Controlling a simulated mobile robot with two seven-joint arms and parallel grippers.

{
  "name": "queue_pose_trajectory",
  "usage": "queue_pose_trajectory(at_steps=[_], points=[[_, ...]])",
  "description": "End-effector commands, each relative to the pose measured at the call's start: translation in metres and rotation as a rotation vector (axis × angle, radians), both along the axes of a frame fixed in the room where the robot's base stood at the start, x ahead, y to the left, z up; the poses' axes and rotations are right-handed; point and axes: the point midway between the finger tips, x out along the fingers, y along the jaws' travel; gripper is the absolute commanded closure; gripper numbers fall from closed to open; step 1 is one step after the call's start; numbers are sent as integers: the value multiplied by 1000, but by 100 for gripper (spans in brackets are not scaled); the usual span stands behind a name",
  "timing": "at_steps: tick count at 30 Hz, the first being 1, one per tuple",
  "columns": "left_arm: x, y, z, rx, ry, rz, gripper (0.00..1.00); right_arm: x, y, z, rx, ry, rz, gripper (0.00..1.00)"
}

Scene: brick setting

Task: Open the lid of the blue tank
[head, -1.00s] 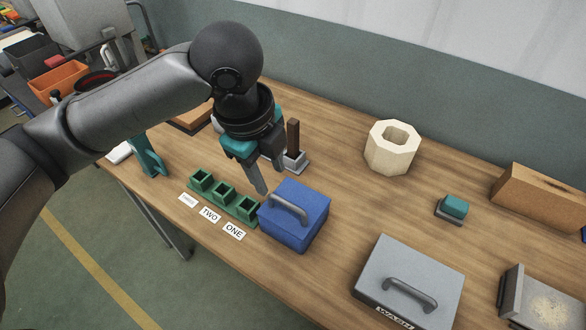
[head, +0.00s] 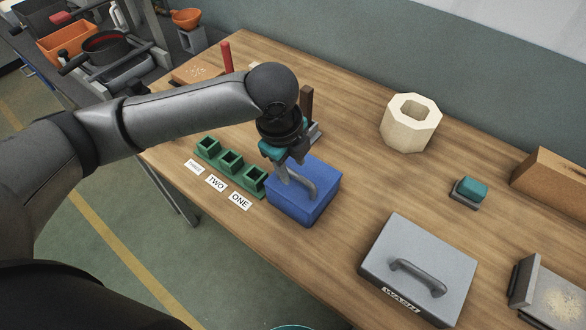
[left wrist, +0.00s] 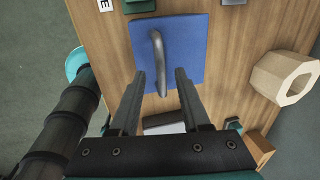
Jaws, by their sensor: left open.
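The blue tank (head: 309,205) stands closed on the wooden table, with a grey bar handle on its lid. The blue lid (left wrist: 188,40) and its handle (left wrist: 161,60) also show in the left wrist view. My left gripper (head: 290,180) is open and points down over the lid. In the left wrist view its fingertips (left wrist: 158,75) are on either side of the near part of the handle, with gaps showing. I cannot tell how far above the lid the fingertips are. My right gripper cannot be made out.
Green square holders (head: 231,162) with number labels stand just left of the tank. A grey box marked WASH (head: 420,265) stands to its right. A cream octagonal ring (head: 410,123) and a teal-topped block (head: 470,190) are farther back. Table between them is clear.

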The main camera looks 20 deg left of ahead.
Motion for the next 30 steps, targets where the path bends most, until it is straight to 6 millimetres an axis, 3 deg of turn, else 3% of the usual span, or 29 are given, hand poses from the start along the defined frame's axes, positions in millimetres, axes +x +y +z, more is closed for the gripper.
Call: queue_pose_trajectory(at_steps=[6,14,27,30], points=[[3,-1,-17,0,-1,0,53,0,0,-3,0,-1,1,50],[3,-1,-17,0,-1,0,53,-1,0,-3,1,1,1,50],[3,-1,-17,0,-1,0,100,-4,0,-3,0,6,0,50],[3,-1,-17,0,0,0,100,-4,0,-3,-1,7,0,50]])
